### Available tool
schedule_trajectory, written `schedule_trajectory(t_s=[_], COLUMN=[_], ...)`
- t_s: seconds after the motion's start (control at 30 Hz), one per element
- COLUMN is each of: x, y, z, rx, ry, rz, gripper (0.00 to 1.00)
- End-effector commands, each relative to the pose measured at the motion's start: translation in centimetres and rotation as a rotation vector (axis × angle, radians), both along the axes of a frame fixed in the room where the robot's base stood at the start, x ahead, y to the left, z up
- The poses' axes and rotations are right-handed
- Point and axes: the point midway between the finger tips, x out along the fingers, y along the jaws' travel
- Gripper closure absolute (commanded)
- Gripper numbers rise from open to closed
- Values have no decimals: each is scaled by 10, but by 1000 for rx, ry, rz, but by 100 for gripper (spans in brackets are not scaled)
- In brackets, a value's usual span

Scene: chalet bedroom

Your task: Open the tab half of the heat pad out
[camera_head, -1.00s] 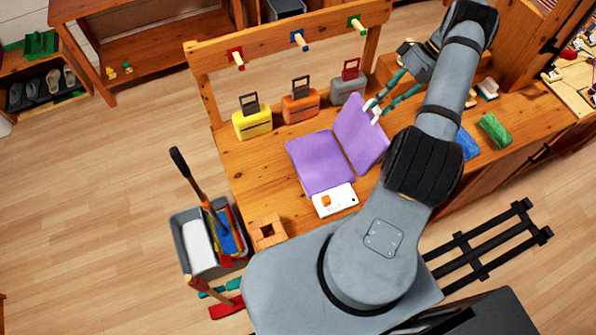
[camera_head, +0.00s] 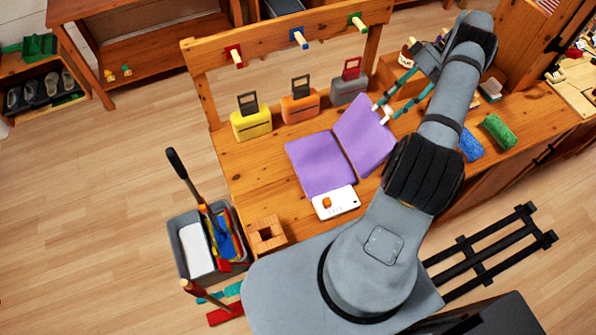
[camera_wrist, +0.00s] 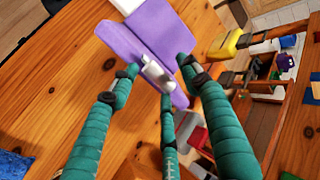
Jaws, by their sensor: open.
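The purple heat pad lies on the wooden bench, partly unfolded like a book. Its left half (camera_head: 320,163) is flat, with a white control box (camera_head: 336,202) at its near end. Its tab half (camera_head: 364,134) is swung out to the right; it looks low, but I cannot tell if it rests fully on the bench. A white tab (camera_head: 386,114) is on its far right edge. My gripper (camera_head: 388,108) is open with its green fingers around the tab. In the wrist view the tab (camera_wrist: 156,72) sits between the fingertips, in front of the purple pad (camera_wrist: 118,50).
Yellow (camera_head: 252,123), orange (camera_head: 300,107) and grey (camera_head: 349,88) cases stand behind the pad. A blue bundle (camera_head: 468,145) and a green bundle (camera_head: 498,132) lie to the right. A wooden block (camera_head: 267,234) with a square hole is at the front left.

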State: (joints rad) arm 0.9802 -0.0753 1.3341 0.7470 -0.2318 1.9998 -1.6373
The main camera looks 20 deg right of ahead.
Motion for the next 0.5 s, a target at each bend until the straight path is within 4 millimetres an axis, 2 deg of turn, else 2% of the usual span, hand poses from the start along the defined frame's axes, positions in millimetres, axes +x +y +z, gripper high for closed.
schedule_trajectory(t_s=[0.23, 0.5], x=[0, 1], y=[1, 14], z=[4, 37], rx=[0, 1], ry=[0, -1], rz=[0, 1], gripper=[53, 53])
